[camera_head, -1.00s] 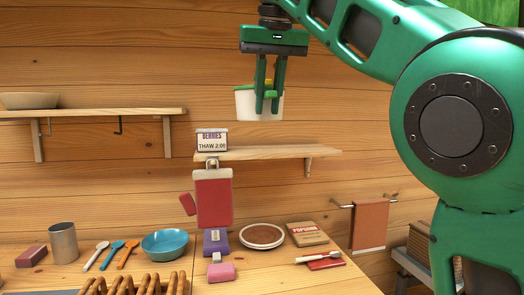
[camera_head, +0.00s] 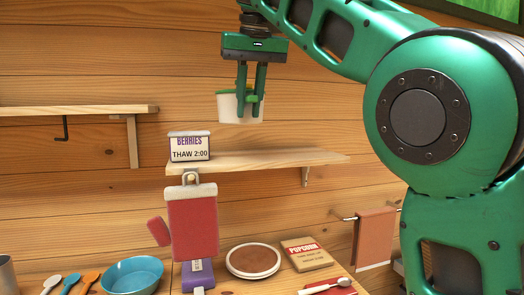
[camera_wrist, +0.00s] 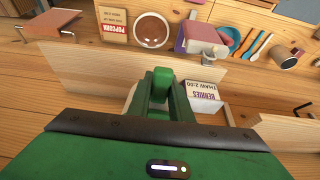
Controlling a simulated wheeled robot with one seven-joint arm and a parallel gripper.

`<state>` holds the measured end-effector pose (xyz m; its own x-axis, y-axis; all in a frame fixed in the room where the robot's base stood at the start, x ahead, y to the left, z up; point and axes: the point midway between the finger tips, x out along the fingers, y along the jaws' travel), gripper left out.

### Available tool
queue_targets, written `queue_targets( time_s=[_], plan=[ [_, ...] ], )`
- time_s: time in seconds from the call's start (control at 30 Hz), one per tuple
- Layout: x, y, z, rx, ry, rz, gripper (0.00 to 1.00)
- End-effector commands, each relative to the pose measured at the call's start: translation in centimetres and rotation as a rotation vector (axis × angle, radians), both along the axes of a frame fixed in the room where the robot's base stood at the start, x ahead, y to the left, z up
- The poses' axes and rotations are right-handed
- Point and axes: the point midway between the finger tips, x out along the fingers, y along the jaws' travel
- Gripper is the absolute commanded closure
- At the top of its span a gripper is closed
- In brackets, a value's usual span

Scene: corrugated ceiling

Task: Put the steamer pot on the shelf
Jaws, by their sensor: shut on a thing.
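The steamer pot (camera_head: 229,107) is white with green showing at its top. My gripper (camera_head: 250,110) points down and is shut on it, holding it upright in the air. A wooden shelf (camera_head: 290,158) is on the wall below the pot in the head view, with a visible gap between them. A second wooden shelf (camera_head: 75,110) is at the left edge. In the wrist view my gripper's fingers (camera_wrist: 160,85) hide most of the pot, and the nearer shelf (camera_wrist: 95,70) shows behind them.
A berries box (camera_head: 190,147) stands on the shelf's left end; the shelf's right part is bare. The counter holds a blue bowl (camera_head: 132,273), a brown round plate (camera_head: 253,260), and a popcorn packet (camera_head: 306,253). A towel (camera_head: 374,238) hangs at right.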

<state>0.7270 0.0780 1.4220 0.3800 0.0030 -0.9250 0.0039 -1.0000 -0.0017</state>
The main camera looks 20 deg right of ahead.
Motion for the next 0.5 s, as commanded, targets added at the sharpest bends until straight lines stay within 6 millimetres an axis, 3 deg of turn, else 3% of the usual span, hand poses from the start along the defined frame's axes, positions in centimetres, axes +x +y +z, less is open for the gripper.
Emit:
queue_targets(
  time_s=[0.5],
  plan=[
    [3.5,-3.9,-3.0,0.002,0.001,-0.008,1.00]
  ],
)
